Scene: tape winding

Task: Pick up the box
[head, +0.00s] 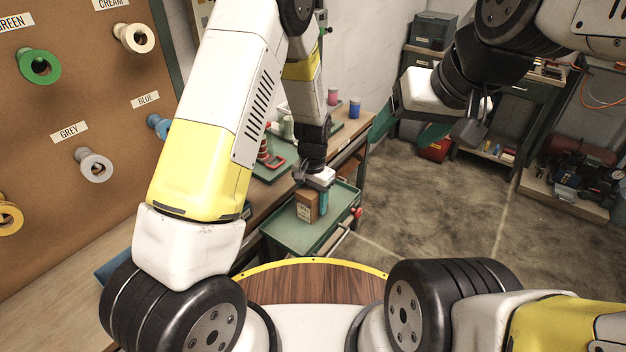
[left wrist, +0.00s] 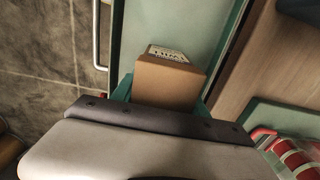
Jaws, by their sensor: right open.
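The small brown cardboard box (head: 306,207) with a pale label stands on the green tray-topped cart (head: 285,236) in the head view. My left gripper (head: 316,202) reaches down over it, with a teal finger beside the box. In the left wrist view the box (left wrist: 170,82) sits between the two teal fingers, close to both sides. Whether the fingers press on it cannot be told, and the gripper body hides its near end. My right gripper (head: 408,130) is open and empty in the air, up and to the right of the cart.
A workbench (head: 265,200) runs behind the cart with red-and-white rolls and cups on it. A pegboard (head: 100,110) with tape spools stands at the left. The cart has a metal handle (left wrist: 99,40).

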